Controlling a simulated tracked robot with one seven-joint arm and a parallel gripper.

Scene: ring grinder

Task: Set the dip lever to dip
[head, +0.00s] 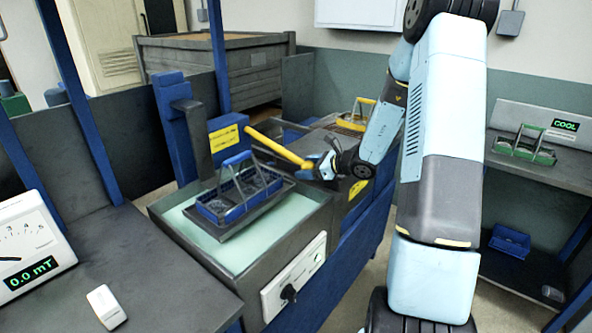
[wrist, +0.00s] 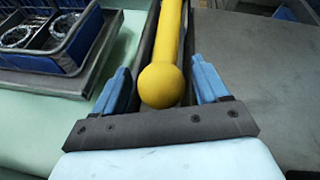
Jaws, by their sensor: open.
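The dip lever (head: 275,146) is a yellow bar. It slopes down from the blue post to its free end by my gripper (head: 322,166). In the wrist view the yellow ball end of the lever (wrist: 162,86) sits between the two blue fingers of my gripper (wrist: 162,88). The fingers are open, with a gap on each side of the ball. A blue basket (head: 215,208) with a handle rests on a dark platform (head: 236,233) over the pale green bath (head: 185,222). The wrist view shows rings in the basket (wrist: 70,50).
A white panel with a black knob (head: 290,292) is on the tank's front. A meter reading 0.0 mT (head: 30,245) and a small white object (head: 105,307) are on the left bench.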

